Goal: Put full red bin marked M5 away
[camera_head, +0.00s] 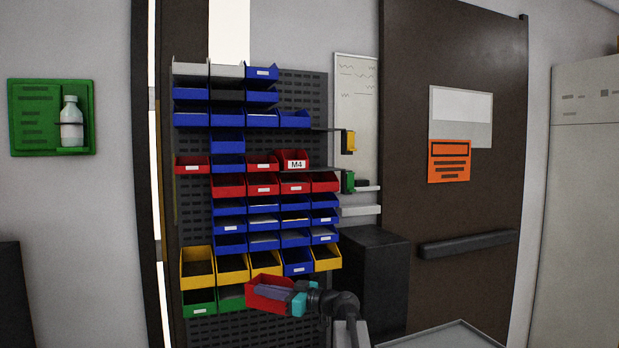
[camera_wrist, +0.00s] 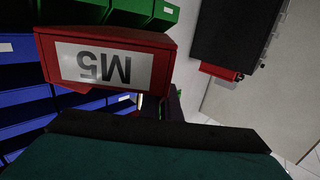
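The red bin marked M5 (camera_head: 262,299) is in front of the lower rows of the bin rack in the head view, with dark grey contents showing inside. In the wrist view its red front (camera_wrist: 153,73) shows a white M5 label, upside down in the picture. My gripper (camera_head: 300,297), with teal fingers, is at the bin's right end and appears shut on it, holding it off the shelves. One teal finger with a black pad fills the bottom of the wrist view; the contact itself is hidden. A red bin marked M4 (camera_head: 295,155) sits higher on the rack.
The rack (camera_head: 305,90) holds several blue, red, yellow and green bins. Right of M4 is an empty shelf space (camera_head: 322,167). A black cabinet (camera_head: 372,280) stands right of the rack, beside a brown door (camera_head: 450,60). A green eyewash panel (camera_head: 32,115) hangs left.

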